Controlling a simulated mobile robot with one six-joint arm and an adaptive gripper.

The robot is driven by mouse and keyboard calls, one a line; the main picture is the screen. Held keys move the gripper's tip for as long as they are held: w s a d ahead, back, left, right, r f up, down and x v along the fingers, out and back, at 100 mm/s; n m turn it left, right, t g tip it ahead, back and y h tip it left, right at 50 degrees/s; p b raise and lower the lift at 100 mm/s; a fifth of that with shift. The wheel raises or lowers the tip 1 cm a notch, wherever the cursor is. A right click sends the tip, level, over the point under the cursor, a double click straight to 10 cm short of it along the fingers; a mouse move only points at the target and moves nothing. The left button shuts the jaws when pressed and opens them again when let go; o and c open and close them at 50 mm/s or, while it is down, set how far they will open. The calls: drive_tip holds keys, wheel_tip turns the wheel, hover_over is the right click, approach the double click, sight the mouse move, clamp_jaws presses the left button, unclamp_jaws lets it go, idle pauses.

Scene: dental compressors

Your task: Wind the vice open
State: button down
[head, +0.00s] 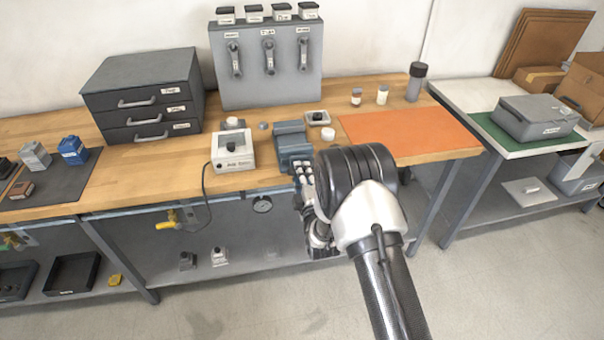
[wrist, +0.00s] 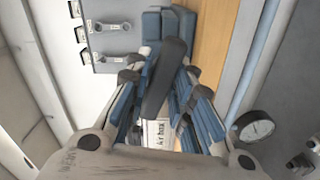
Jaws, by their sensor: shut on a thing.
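The vice (head: 291,140), blue-grey, stands at the front edge of the wooden bench in the head view. In the wrist view its blue body (wrist: 151,24) shows at the top. A dark bar (wrist: 165,75), which looks like the vice's handle, runs slantwise between my fingers. My gripper (wrist: 160,80) is shut on this bar, one finger on each side. In the head view my gripper (head: 304,178) is at the front of the vice, and my arm hides much of it. The exact contact and the jaw gap cannot be made out.
A white labelled box (head: 233,152) with a cable stands just left of the vice. A small grey tray (head: 319,118) sits behind it, and an orange mat (head: 408,133) lies to the right. A round gauge (wrist: 255,127) hangs below the bench edge.

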idle(0.3)
drive_tip(key=c, duration=1.5)
unclamp_jaws()
drive_tip(key=v, duration=1.2)
